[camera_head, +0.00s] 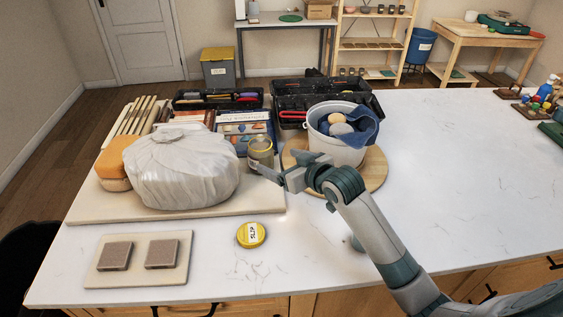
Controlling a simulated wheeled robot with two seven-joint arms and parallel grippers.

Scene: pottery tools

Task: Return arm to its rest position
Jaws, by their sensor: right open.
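My right gripper (264,170) is open, low over the table at the front of a small glass jar (261,151). Its fingers overlap the lower part of the jar in the picture, and I cannot tell whether they touch it. My right arm reaches in from the lower right, its wrist in front of a white bucket (338,154). A yellow lid marked SLIP (251,235) lies flat on the table, apart from the gripper. My left gripper is not in view.
A plastic-wrapped lump (182,168) and an orange sponge (113,164) sit on a board (150,213) at left. The bucket, holding a blue cloth, stands on a round wooden board (376,168). Black trays (318,86) stand behind.

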